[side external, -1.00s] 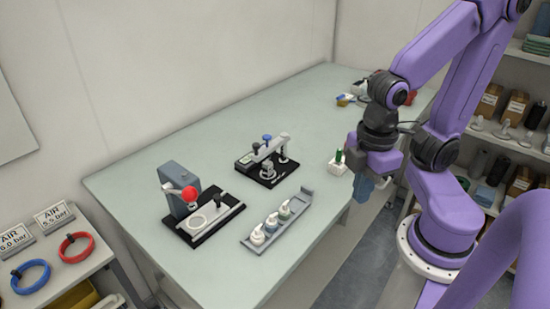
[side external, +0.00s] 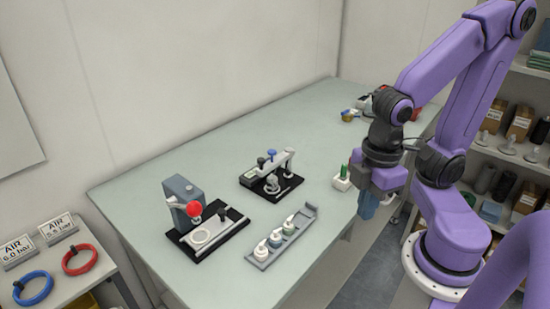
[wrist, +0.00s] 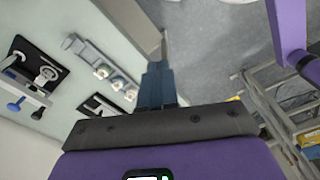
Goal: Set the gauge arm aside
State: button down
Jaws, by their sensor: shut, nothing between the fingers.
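The gauge arm (side external: 280,158) is a pale bar with a blue knob and a dark knob, lying across a black-based gauge stand (side external: 262,191) in the middle of the table. Below the bar is a round metal seat. The stand and bar also show at the left of the wrist view, where the gauge arm (wrist: 24,88) crosses the black base. My gripper (side external: 367,210) is shut and empty, pointing down by the table's front edge, well to the right of the stand. Its blue fingers (wrist: 156,72) are together in the wrist view, over the floor side.
A grey tray (side external: 258,257) with white-topped bottles lies in front of the stand. A press with a red ball (side external: 194,209) stands to the left. A white block with a green piece (side external: 342,183) is near my gripper. Clear table lies behind the stand.

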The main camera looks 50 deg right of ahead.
jog(key=c, duration=1.8)
grip_release()
jog(key=o, duration=0.5)
jog(key=shift+w, duration=0.1)
jog(key=shift+o, duration=0.2)
notch_tip(320, 180, up, 13)
jog(key=m, duration=1)
send_over(261, 159)
notch_tip(261, 159, down, 18)
jog(key=shift+r, duration=0.15)
grip_shut()
